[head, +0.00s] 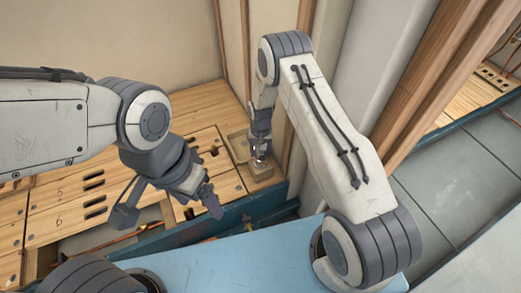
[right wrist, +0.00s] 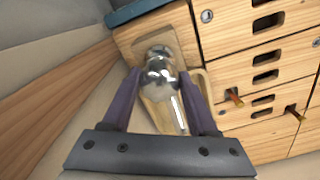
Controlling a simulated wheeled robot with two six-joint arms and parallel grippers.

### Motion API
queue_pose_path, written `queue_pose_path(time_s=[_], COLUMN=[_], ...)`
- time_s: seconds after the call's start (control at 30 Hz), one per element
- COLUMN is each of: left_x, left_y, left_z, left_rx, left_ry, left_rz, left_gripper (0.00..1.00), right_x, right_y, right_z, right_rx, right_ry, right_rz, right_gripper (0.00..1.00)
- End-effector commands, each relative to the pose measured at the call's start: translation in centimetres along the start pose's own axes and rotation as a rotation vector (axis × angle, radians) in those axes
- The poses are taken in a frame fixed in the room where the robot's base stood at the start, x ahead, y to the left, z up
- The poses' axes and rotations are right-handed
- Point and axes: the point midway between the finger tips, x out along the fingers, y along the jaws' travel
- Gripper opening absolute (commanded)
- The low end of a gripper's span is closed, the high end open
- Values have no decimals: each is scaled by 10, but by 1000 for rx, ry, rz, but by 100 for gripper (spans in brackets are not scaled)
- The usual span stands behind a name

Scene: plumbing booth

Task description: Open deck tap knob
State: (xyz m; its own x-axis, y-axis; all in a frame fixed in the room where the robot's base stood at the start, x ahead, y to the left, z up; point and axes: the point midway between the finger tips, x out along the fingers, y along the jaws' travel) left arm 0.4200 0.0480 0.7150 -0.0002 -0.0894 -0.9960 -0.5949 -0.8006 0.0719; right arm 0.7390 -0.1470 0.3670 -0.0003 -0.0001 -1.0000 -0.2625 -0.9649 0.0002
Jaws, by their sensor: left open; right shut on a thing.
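The deck tap is a shiny chrome fitting; in the right wrist view its rounded knob (right wrist: 160,72) sits between the two purple fingers of my right gripper (right wrist: 162,82). A chrome spout (right wrist: 179,112) runs from it toward the gripper's palm. In the head view the tap (head: 259,148) is small on a wooden block at the corner of the deck, partly hidden by my right gripper (head: 260,142), which reaches down over it. My right gripper is shut on the knob. My left gripper (head: 212,203) is open and empty above the deck's front edge.
The wooden deck (head: 60,192) has slots and numbered panels. A shallow basin (head: 239,147) lies beside the tap. Wooden posts (head: 305,90) and a pale wall stand close behind and right of it. A blue surface (head: 250,258) lies in front.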

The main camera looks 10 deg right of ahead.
Motion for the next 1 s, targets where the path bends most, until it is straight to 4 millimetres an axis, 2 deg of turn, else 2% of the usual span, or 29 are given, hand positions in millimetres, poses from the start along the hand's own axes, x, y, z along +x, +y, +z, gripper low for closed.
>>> queue_pose_path(time_s=[0.03,0.23,0.6,0.63,0.7,1.0], left_x=[-6,-10,-10,-10,-10,-10], left_y=[0,1,1,1,1,1], left_z=[0,-1,-1,-1,-1,-1], left_rx=[0,0,0,0,0,0], left_ry=[0,0,0,0,0,0], left_rz=[0,0,0,0,0,0], left_gripper=[77,77,77,77,77,77], right_x=[-3,-2,0,0,0,-1], right_y=[0,1,1,1,1,1], right_z=[0,0,-1,-1,-1,0], right_rx=[-58,-241,-281,-281,-280,-278], right_ry=[1,1,1,1,1,1], right_rz=[0,0,0,0,0,0], right_gripper=[4,4,4,63,90,90])
